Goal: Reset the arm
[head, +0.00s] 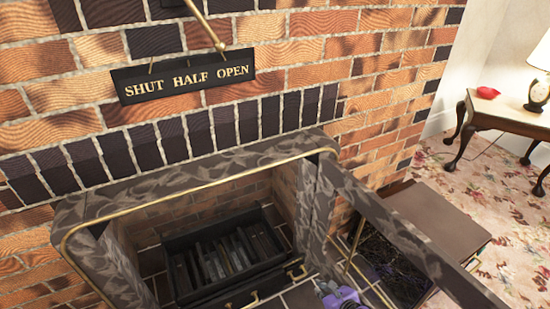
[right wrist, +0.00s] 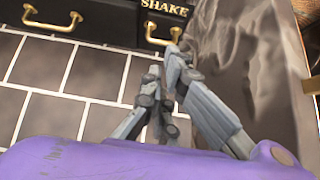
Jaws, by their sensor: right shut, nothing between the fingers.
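My right gripper (head: 325,288) shows at the bottom of the head view, grey with a purple body, low in front of the fireplace opening. In the right wrist view its fingers (right wrist: 172,60) are together with nothing between them. They point toward a black drawer front with brass handles and the word "SHAKE" (right wrist: 165,8). A grey marbled panel (right wrist: 250,60) stands close to the right of the fingers. My left gripper is not in view.
The fireplace has a marbled frame (head: 85,208) with brass trim and an open marbled door (head: 380,225) swung out to the right. A black grate (head: 225,255) sits inside. A "SHUT HALF OPEN" sign (head: 185,77) hangs above. A side table (head: 510,110) with a lamp stands far right.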

